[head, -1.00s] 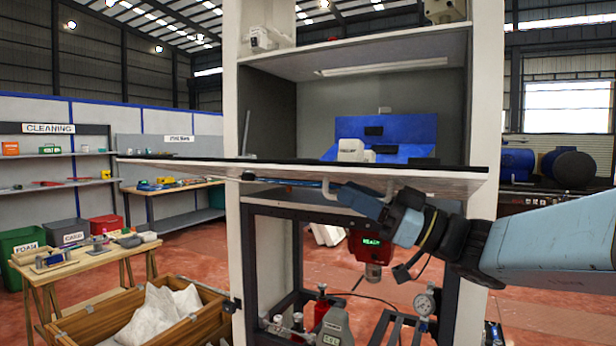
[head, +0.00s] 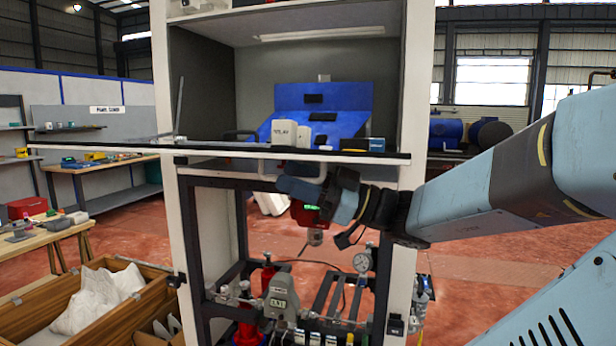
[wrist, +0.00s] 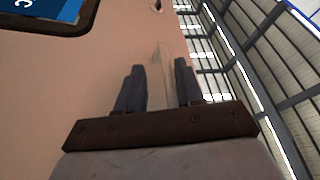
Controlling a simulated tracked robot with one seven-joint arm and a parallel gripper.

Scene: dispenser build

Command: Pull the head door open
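The head door (head: 100,151) shows nearly edge-on in the head view. It is a pale panel with a dark edge, lying almost level across the cabinet front, and the bay behind it is open to view. A white handle (head: 265,171) hangs on its underside. My gripper (head: 291,184) is under the door at this handle. In the wrist view, my gripper's dark fingers (wrist: 157,72) stand on either side of the pale handle (wrist: 163,65), with a visible gap. The beige door face (wrist: 65,85) fills the left there. Fingertip contact cannot be made out.
The cabinet posts (head: 420,90) stand left and right of the bay. A blue panel (head: 340,97) and a white box (head: 285,133) are inside. A wooden crate (head: 150,268) stands at lower left.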

